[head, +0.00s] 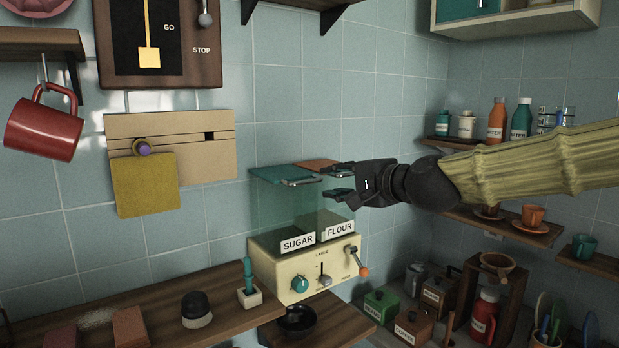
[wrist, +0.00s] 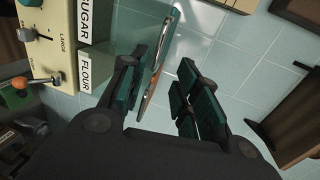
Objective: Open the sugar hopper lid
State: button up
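The sugar hopper (head: 275,215) is the left clear bin of a cream dispenser, above the SUGAR label (head: 297,243). Its teal lid (head: 268,175) lies flat on top, with a metal bar handle (head: 300,182) at the front edge. The flour hopper beside it has an orange-brown lid (head: 316,165), also flat. My gripper (head: 331,181) is open in front of the flour side, fingers pointing left, around lid height. In the wrist view my gripper (wrist: 162,66) has its fingers apart, with the lid edges and handles (wrist: 161,55) showing between them. Contact cannot be told.
The dispenser (head: 285,272) has a teal knob, a slider and an orange-tipped lever (head: 360,262) on its front. A black bowl (head: 297,318) sits below. A wooden board (head: 200,135) is on the wall to the left. Shelves with bottles (head: 497,120) are at right.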

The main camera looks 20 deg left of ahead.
aim_at(311, 182)
jog(key=p+x, duration=0.4)
jog(key=x, duration=0.6)
jog(key=shift+w+a+f, duration=0.15)
jog(key=shift+a+f, duration=0.1)
grip_shut()
